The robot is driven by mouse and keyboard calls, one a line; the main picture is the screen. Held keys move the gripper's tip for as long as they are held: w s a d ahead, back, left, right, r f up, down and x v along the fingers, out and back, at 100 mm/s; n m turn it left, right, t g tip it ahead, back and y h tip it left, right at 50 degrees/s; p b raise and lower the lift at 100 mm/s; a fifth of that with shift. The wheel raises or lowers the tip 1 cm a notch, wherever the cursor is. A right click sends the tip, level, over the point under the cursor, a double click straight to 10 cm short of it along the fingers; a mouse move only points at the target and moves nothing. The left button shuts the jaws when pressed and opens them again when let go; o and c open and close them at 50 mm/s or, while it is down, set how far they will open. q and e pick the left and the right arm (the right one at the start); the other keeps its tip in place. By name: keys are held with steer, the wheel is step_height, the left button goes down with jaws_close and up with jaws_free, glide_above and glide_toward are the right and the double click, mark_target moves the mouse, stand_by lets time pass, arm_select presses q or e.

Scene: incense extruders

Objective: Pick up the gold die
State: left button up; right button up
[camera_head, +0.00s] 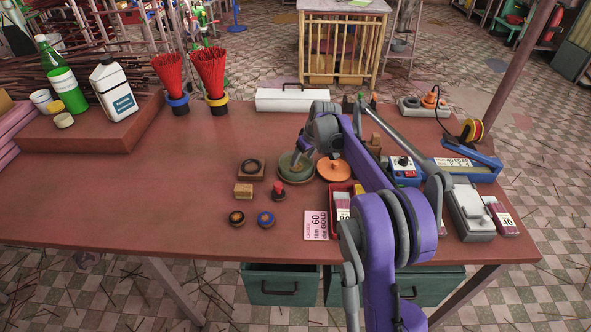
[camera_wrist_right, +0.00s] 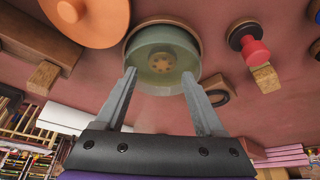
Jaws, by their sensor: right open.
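Two small discs lie near the table's front: one dark-rimmed with a gold-brown face (camera_head: 236,218), one blue-rimmed with a tan face (camera_head: 265,219). I cannot tell for sure which is the gold die. A pink card (camera_head: 316,226) beside them reads "60" and "die GOLD". My right gripper (camera_head: 302,156) is over the round green vessel (camera_head: 296,168). In the right wrist view the gripper (camera_wrist_right: 159,73) is open, its fingers spread below the green vessel (camera_wrist_right: 164,60), whose face shows an orange-brown centre with several small holes. Nothing shows between the fingers. My left gripper is out of view.
An orange disc (camera_head: 334,170) is right of the vessel. A red-knobbed piece (camera_head: 278,193), a wooden block (camera_head: 243,191) and a black ring on a block (camera_head: 251,168) are left. A grey scale-like device (camera_head: 470,213) stands right. The table's left middle is clear.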

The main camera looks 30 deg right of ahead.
mark_target(297, 167)
steer(key=x, duration=0.5)
steer(key=shift+a+f, duration=0.15)
steer(key=shift+f, duration=0.2)
steer(key=shift+r, duration=0.1)
jaws_close()
